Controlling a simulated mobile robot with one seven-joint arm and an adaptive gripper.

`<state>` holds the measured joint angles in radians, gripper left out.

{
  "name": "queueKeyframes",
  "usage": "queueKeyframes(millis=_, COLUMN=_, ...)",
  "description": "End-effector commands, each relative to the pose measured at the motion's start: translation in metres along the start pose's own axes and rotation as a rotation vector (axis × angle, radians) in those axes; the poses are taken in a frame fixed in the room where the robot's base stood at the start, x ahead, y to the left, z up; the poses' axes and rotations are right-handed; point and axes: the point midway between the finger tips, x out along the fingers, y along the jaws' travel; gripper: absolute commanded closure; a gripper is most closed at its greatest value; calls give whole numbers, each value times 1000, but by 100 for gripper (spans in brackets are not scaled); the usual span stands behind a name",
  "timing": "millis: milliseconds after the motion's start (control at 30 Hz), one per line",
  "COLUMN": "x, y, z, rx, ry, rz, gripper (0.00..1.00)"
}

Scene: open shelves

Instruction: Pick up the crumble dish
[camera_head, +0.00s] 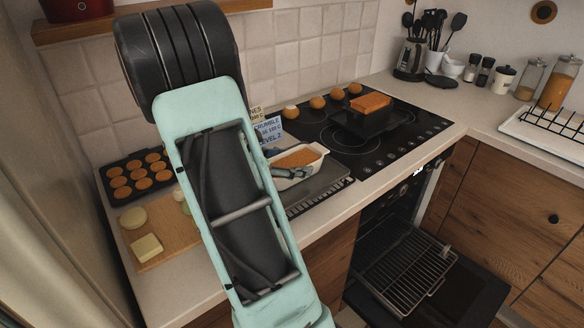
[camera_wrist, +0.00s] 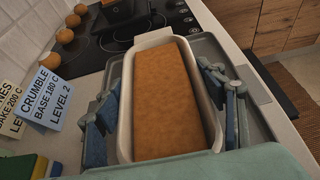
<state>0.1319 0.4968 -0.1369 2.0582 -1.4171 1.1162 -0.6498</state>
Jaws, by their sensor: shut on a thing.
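The crumble dish (camera_head: 316,163) is a white, rounded rectangular dish filled with an orange-brown layer. It sits over a grey tray at the hob's left edge; I cannot tell whether it touches the tray. In the wrist view the dish (camera_wrist: 126,122) lies lengthwise between the fingers of my gripper (camera_wrist: 167,108), one at each long side. My gripper (camera_head: 291,172) is shut on the dish, though my arm hides part of it in the head view.
The grey tray (camera_head: 325,191) lies under the dish. Label cards (camera_head: 268,131) stand behind it. A dark loaf pan (camera_head: 370,115) and several round buns are on the hob (camera_head: 345,143). Below, the oven is open with its rack (camera_head: 405,270) out. A muffin tin (camera_head: 137,178) stands left.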

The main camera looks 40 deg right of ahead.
Motion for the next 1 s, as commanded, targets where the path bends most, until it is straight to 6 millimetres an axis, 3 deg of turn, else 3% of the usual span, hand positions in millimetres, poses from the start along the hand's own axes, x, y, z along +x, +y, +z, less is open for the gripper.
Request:
queueKeyframes(millis=133, x=0, y=0, z=0, rx=0, ry=0, rz=0, gripper=80)
queueKeyframes(millis=567, x=-4, y=1, z=11, rx=3, ry=-3, rz=1, gripper=80)
queueKeyframes(millis=733, x=-13, y=1, z=32, rx=7, ry=-3, rz=2, gripper=80)
queueKeyframes(millis=1000, x=-22, y=-36, z=74, rx=7, ry=-2, rz=1, gripper=80)
